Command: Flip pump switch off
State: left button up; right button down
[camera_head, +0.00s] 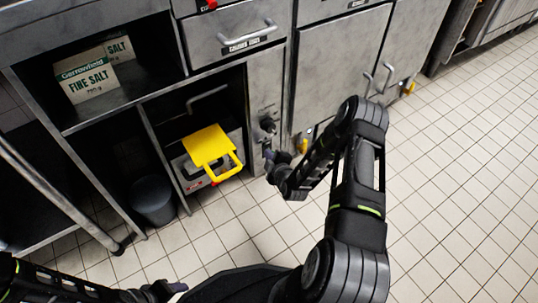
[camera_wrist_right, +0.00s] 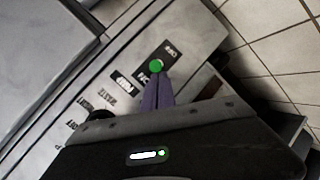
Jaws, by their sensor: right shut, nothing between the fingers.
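The control panel (camera_head: 264,92) is a narrow grey metal strip between the open bay and the cabinet doors. In the right wrist view its face (camera_wrist_right: 190,45) carries dark labels, one seeming to read PUMP. A round green piece (camera_wrist_right: 156,66) shows among these labels, at the pump switch. My right gripper (camera_head: 268,154) is at the lower panel. In the wrist view its purple fingers (camera_wrist_right: 156,88) are shut and empty, their tips right by the green piece. I cannot tell if they touch it. The fingers hide part of the labels. My left gripper (camera_head: 170,289) is at the bottom edge, its fingers unclear.
A dark knob (camera_head: 267,125) sits on the panel above my right gripper. A yellow-handled machine (camera_head: 210,146) stands in the bay to the left. Salt boxes (camera_head: 88,78) lie on the upper shelf, and a dark bin (camera_head: 153,199) stands below. Tiled floor is clear to the right.

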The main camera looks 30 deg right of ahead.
jog(key=shift+s+f, duration=0.15)
jog(key=shift+f, duration=0.15)
jog(key=shift+s+d+f+b, duration=0.1)
jog(key=shift+s+f+b, duration=0.2)
jog(key=shift+f+b, duration=0.35)
jog(key=shift+r+p, duration=0.65)
jog(key=shift+r, duration=0.15)
jog(key=shift+w, duration=0.1)
dwell(0.3)
